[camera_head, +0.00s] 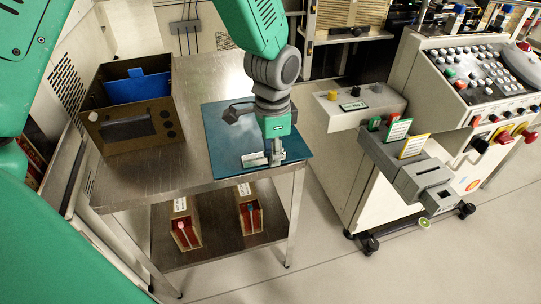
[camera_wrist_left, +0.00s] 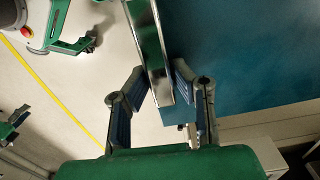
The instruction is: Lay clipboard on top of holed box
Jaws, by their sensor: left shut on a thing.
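The clipboard is a flat blue-teal board (camera_head: 228,150) at the right end of the metal table in the head view, with a metal clip along its near edge. I cannot tell whether the board touches the table. The holed box (camera_head: 128,128), dark brown with round holes in its front, stands open-topped to the left, apart from the clipboard.
A blue folder (camera_head: 138,88) stands inside the box. Bare metal table (camera_head: 170,180) lies between box and clipboard. Two small bins, left (camera_head: 184,230) and right (camera_head: 249,215), sit on the lower shelf. A control console (camera_head: 480,80) stands to the right.

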